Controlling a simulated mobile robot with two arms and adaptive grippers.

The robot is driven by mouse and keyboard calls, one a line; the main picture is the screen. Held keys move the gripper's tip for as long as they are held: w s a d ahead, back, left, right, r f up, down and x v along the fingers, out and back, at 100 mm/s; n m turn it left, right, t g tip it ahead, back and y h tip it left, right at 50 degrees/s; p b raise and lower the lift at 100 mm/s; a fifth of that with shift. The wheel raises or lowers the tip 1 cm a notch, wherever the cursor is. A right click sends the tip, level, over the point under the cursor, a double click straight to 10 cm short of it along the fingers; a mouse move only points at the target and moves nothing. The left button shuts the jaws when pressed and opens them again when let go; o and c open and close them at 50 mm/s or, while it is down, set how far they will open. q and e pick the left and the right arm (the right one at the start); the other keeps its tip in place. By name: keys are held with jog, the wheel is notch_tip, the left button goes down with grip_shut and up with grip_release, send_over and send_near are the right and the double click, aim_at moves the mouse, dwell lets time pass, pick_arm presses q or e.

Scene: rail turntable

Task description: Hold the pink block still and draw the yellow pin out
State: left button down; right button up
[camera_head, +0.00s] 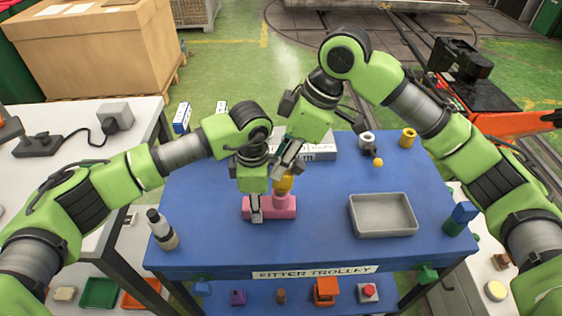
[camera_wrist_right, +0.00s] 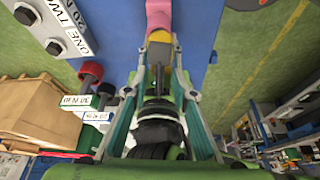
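The pink block (camera_head: 287,212) lies on the blue trolley top (camera_head: 325,225), with a raised pink boss near its right end. The yellow pin (camera_head: 284,184) stands upright at that boss. In the right wrist view the pin (camera_wrist_right: 160,37) lies between the fingertips, with the pink block (camera_wrist_right: 160,12) directly beyond it. My left gripper (camera_head: 256,208) is down over the block's left part, one finger against its front face; its far finger is hidden. My right gripper (camera_head: 286,165) reaches down from above, its fingers closed on the pin's upper part.
A grey tray (camera_head: 383,231) stands empty to the right. A bottle (camera_head: 162,230) is at the left front. A white labelled box (camera_head: 322,152) is behind the grippers. A yellow cup (camera_head: 407,138) and a small yellow-ended part (camera_head: 377,161) stand at the back right.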

jog(key=shift+o, duration=1)
jog(key=shift+s+a+r, duration=0.1)
jog(key=shift+a+r, duration=0.35)
jog(key=shift+r, duration=0.1)
jog(key=shift+f, duration=0.1)
jog(key=shift+f, duration=0.2)
jog(key=shift+r, duration=0.1)
jog(key=w+d+v, duration=0.1)
jog(key=v, duration=1.1)
jog(key=n, duration=0.2)
send_near(282, 182)
jog(key=w, duration=0.2)
jog(key=x, duration=1.2)
jog(key=shift+s+d, duration=0.35)
jog(key=shift+d, duration=0.05)
grip_shut()
